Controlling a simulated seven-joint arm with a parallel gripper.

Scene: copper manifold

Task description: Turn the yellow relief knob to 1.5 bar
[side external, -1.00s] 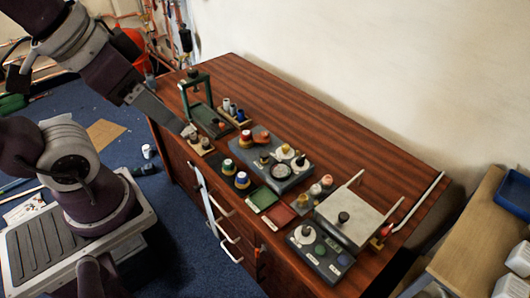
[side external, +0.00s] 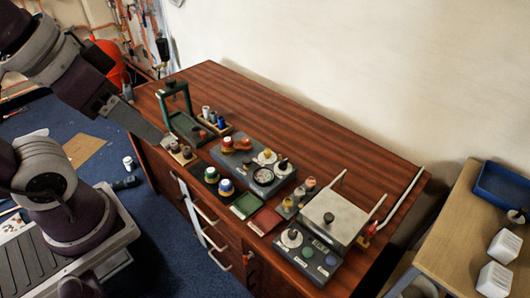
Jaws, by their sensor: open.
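The scale markings and the gauge reading are too small to make out. My gripper (side external: 164,140) is at the bench's left front, left of the panel and apart from the yellow knob. It is open, with its tips close to a tan block with dark pegs (side external: 181,153).
A green frame (side external: 177,100) stands behind my gripper. The bench's back is clear.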

